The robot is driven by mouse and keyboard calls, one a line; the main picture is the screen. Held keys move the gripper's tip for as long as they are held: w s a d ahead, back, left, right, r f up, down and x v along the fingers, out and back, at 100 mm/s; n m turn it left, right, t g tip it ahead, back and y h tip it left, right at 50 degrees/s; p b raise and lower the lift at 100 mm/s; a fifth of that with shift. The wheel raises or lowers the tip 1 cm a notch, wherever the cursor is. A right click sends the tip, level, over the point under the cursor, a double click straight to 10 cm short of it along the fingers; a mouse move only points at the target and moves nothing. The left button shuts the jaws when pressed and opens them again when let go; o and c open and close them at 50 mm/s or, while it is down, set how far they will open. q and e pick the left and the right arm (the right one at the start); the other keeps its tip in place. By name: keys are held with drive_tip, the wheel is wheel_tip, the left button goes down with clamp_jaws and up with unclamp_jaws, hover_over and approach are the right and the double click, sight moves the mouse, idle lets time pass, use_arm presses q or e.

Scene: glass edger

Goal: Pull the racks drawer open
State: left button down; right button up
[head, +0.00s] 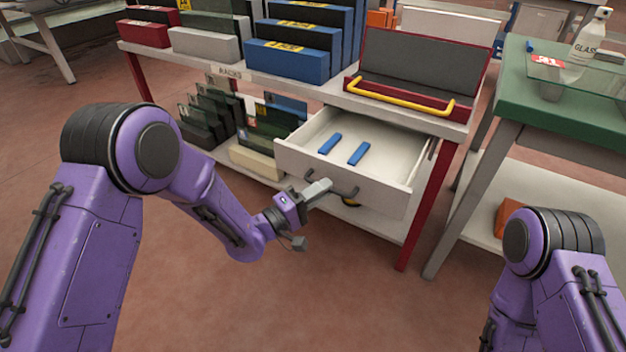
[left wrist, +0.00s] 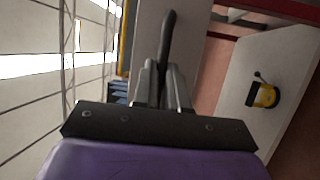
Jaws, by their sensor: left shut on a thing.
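The racks drawer (head: 290,158) is a white drawer under the bench top, and it stands pulled out with its inside showing. Two blue bars (head: 330,143) lie in it. Its dark bar handle (head: 345,192) is on the front panel. My left gripper (head: 326,186) is at the handle, shut on it. In the left wrist view the fingers (left wrist: 163,88) close around the dark handle (left wrist: 168,38) against the pale drawer front. My right arm shows at the lower right of the head view, but its gripper is out of view.
The bench with red legs (head: 420,210) carries blue racks (head: 288,62) and a red tray with a yellow handle (head: 400,102). A lower shelf holds dark racks (head: 210,118). A green table (head: 570,112) with a bottle (head: 590,40) stands at right. The floor in front is clear.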

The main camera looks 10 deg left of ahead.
use_arm(q)
drive_tip(key=shift+s+a, duration=0.1)
drive_tip(key=shift+s, duration=0.05)
drive_tip(key=c, duration=1.2)
unclamp_jaws()
drive_tip(key=v, duration=1)
drive_tip(key=shift+s+a, duration=0.15)
drive_tip(key=shift+s, duration=0.1)
